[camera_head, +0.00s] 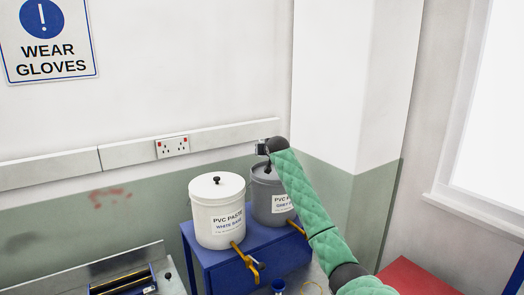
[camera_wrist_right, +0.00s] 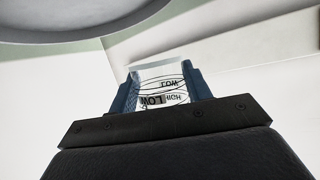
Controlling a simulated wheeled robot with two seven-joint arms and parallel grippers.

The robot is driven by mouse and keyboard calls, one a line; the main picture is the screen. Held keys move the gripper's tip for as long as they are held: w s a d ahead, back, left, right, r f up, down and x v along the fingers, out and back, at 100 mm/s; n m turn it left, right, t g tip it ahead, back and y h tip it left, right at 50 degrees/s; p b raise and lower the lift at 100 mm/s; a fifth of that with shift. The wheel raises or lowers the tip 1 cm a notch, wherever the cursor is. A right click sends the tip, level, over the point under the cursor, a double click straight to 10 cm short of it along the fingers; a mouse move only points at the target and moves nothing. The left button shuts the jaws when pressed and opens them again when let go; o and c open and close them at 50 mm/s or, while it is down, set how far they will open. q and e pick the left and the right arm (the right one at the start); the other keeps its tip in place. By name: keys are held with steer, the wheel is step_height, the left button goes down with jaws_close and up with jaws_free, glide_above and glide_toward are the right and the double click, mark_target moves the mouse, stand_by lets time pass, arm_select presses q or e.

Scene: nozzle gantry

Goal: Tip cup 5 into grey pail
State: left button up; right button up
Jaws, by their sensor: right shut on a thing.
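The grey pail (camera_head: 262,203), labelled PVC PASTE, stands on a blue stand, partly hidden behind my right arm. My right gripper (camera_head: 262,148) is above the grey pail at the end of the green-sleeved arm and is small in the head view. In the right wrist view its blue fingers (camera_wrist_right: 162,92) are shut on a pale cup (camera_wrist_right: 160,72) with LOW and HIGH marks, some of them upside down. No number shows on the cup, and its contents are hidden. My left gripper is not in view.
A white pail (camera_head: 217,215) with a knobbed lid stands left of the grey pail, close beside it. Yellow taps (camera_head: 250,264) stick out in front. The blue stand (camera_head: 207,262) is near the wall. A wall corner rises behind, and a red surface (camera_head: 415,277) lies at lower right.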

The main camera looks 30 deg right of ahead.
steer(key=shift+r, duration=0.1)
steer(key=shift+r, duration=1.4)
steer(key=shift+a, duration=0.1)
